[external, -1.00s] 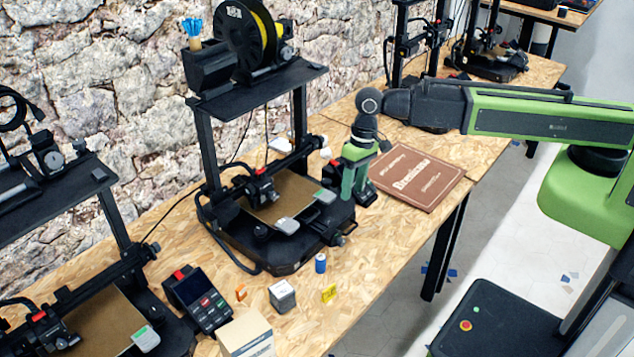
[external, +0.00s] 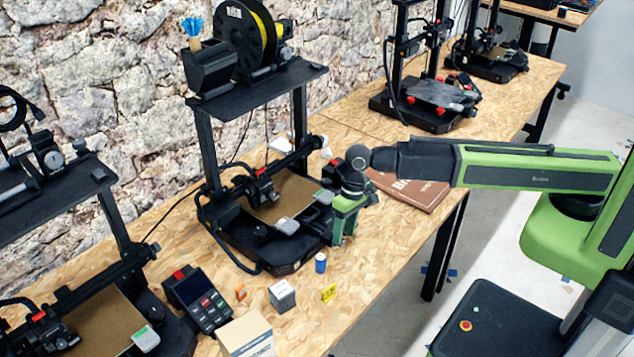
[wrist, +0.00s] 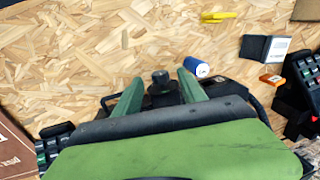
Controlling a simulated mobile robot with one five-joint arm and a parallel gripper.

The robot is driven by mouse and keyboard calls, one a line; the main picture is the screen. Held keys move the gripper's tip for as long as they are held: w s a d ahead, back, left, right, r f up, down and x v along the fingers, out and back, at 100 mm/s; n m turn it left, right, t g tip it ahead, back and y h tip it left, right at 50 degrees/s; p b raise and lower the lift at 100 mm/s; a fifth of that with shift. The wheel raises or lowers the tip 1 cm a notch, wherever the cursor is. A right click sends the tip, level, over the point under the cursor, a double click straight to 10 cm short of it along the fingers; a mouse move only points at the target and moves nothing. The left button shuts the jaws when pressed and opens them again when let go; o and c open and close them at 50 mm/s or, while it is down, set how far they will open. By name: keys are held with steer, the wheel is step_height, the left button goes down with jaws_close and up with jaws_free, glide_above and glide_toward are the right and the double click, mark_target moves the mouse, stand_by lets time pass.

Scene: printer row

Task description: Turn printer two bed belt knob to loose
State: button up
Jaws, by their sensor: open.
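Printer two (external: 276,256) is the black printer in the middle of the external view, with a tan bed (external: 290,196). Its bed belt knob is a small dark knob (wrist: 160,77), seen in the wrist view at the printer's front edge. My gripper (external: 338,240) is at that front edge in the external view and hides the knob there. In the wrist view my gripper's green fingers (wrist: 160,88) are open, one on each side of the knob. I cannot tell whether they touch it. The knob's setting cannot be read.
A brown book (external: 425,193) lies to the right.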

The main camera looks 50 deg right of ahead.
steer(key=shift+a+f+b, duration=0.2)
steer(key=shift+f+b, duration=0.35)
steer(key=shift+f, duration=0.6)
steer(key=shift+r, duration=0.1)
jaws_close()
steer(key=shift+a, duration=0.1)
